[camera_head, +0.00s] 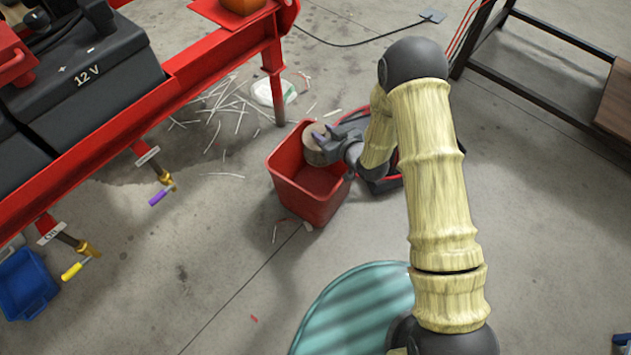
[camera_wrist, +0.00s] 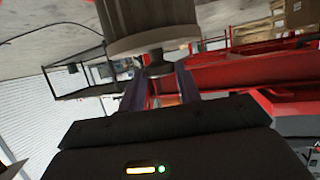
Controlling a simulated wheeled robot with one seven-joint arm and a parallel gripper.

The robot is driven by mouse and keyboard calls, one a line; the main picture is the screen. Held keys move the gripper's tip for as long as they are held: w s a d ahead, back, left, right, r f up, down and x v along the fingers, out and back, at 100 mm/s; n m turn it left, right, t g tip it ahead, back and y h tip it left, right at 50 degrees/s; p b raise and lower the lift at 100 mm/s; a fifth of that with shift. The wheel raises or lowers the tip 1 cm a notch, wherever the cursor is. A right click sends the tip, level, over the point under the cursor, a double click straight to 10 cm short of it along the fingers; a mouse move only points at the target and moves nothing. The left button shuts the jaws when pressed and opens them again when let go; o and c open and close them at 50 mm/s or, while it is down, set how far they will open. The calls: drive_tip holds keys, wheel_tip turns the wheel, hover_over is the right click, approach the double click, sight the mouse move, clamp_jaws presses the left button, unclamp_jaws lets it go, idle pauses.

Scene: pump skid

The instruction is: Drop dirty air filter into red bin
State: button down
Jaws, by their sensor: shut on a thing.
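The dirty air filter (camera_head: 317,146) is a grey-beige cylinder in the head view. It is held over the far part of the red bin (camera_head: 307,197), near its back rim. My gripper (camera_head: 327,137) is shut on it, reaching in from the right. In the wrist view the filter (camera_wrist: 150,30) fills the upper middle, and a narrow neck at its end sits between my two fingers (camera_wrist: 160,85). The bin stands upright on the floor, and the part of its inside that shows looks empty. The filter hides part of the bin's far side.
A red skid frame (camera_head: 190,90) with a 12 V battery (camera_head: 95,75) stands at the left. White strips (camera_head: 225,110) litter the floor behind the bin. A dark object with a red hose (camera_head: 385,182) lies right of the bin. A blue bin (camera_head: 27,283) sits lower left.

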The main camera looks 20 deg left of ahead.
drive_tip(key=shift+f+b, duration=2)
drive_tip(key=shift+f, duration=0.8)
drive_tip(key=c, duration=0.9)
unclamp_jaws()
drive_tip(key=p+v, duration=0.6)
drive_tip(key=v, duration=1.1)
drive_tip(key=shift+s+d+r, duration=0.1)
drive_tip(key=shift+d+r, duration=0.05)
